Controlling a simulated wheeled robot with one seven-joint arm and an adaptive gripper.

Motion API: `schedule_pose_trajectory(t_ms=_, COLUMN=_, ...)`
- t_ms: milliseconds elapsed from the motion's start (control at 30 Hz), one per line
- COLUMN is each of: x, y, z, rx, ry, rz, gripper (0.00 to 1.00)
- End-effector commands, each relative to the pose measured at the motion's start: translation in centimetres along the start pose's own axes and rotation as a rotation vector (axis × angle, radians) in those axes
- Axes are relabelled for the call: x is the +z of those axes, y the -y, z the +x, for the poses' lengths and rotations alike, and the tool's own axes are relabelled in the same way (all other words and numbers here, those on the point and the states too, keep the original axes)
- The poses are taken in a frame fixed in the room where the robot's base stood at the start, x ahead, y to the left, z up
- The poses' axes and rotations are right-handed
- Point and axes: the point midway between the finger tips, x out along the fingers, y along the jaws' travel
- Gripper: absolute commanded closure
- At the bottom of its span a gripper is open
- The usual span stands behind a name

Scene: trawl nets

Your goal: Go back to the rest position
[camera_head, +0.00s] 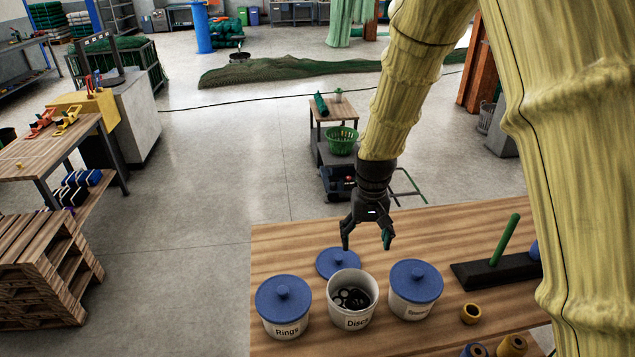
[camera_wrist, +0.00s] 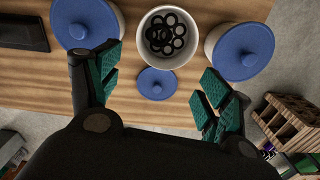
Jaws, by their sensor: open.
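My gripper (camera_head: 367,240) is open and empty, above the wooden table (camera_head: 290,234). It hangs just behind the white Discs tub (camera_head: 350,316), which stands uncovered with black rings or discs inside. A blue lid (camera_head: 338,263) lies on the table behind that tub, to the left of my gripper. In the wrist view, the lid (camera_wrist: 156,83) and the open tub (camera_wrist: 169,66) show beyond my spread fingers (camera_wrist: 160,88). My yellow-sleeved arm reaches down from the top right.
A blue-lidded Rings tub (camera_head: 283,307) stands left of the open tub, and another blue-lidded tub (camera_head: 415,289) right of it. Open floor (camera_head: 200,190) lies left of the table.

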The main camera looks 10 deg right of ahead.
Motion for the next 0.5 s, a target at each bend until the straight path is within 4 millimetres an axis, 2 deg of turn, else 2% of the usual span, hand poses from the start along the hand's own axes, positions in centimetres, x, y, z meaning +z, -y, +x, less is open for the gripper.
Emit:
schedule_pose_trajectory(t_ms=67, x=0.2, y=-0.1, z=0.5, rx=0.0, ry=0.002, rz=0.0, gripper=0.21)
schedule_pose_trajectory(t_ms=167, x=1.0, y=-0.4, z=2.6, rx=0.002, ry=0.006, rz=-0.002, gripper=0.21)
schedule_pose_trajectory(t_ms=267, x=2.5, y=-1.0, z=6.1, rx=0.005, ry=0.01, rz=-0.007, gripper=0.21)
schedule_pose_trajectory(t_ms=400, x=5.7, y=-2.0, z=11.8, rx=0.008, ry=0.011, rz=-0.015, gripper=0.21)
schedule_pose_trajectory(t_ms=500, x=8.1, y=-2.6, z=15.3, rx=0.009, ry=0.009, rz=-0.02, gripper=0.21)
